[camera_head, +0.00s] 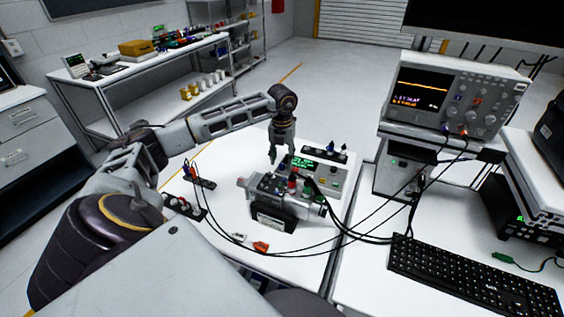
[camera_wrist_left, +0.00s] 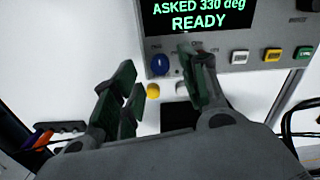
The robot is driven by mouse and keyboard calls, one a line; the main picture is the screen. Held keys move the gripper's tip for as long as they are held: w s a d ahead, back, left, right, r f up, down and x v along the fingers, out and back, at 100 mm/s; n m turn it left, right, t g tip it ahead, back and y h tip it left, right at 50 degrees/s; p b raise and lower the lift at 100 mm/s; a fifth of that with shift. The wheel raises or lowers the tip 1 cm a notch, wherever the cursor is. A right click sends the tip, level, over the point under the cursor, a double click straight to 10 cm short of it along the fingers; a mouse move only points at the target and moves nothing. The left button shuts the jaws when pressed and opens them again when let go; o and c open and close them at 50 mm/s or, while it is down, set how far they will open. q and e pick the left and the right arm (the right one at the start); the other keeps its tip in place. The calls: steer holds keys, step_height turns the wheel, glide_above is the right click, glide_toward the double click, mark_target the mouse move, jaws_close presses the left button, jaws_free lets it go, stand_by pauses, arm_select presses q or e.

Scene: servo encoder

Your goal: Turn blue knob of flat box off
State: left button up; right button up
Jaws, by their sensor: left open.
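The flat box is grey with a dark screen in green letters; in the head view its face (camera_head: 330,176) lies on the white bench. In the left wrist view the box face (camera_wrist_left: 223,65) carries a screen (camera_wrist_left: 200,16) reading "ASKED 330 deg" and "READY". The blue knob (camera_wrist_left: 160,64) sits below the screen's left part, showing between my finger images. My left gripper (camera_head: 283,156) is open, pointing down over the box's left end; in its wrist view (camera_wrist_left: 160,90) its fingers are apart. I cannot tell whether they touch the knob. My right gripper is not in view.
A servo rig (camera_head: 285,196) with cables stands in front of the box. A strip with knobs (camera_head: 324,152) lies behind it. The oscilloscope (camera_head: 447,95) and keyboard (camera_head: 470,275) are to the right. White, yellow and green buttons (camera_wrist_left: 272,55) line the box.

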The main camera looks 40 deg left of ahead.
arm_select(q)
step_height(320, 180, up, 9)
steer(key=shift+r, duration=0.15)
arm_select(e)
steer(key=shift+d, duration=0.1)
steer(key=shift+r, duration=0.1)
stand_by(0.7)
arm_select(q)
step_height(320, 180, up, 10)
steer(key=f+p, duration=0.1)
steer(key=p, duration=0.9)
glide_above(282, 165)
steer(key=shift+r, duration=0.45)
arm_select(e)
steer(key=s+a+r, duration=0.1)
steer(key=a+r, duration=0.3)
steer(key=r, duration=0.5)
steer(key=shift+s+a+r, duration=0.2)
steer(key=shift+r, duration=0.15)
arm_select(q)
steer(key=shift+r, duration=0.1)
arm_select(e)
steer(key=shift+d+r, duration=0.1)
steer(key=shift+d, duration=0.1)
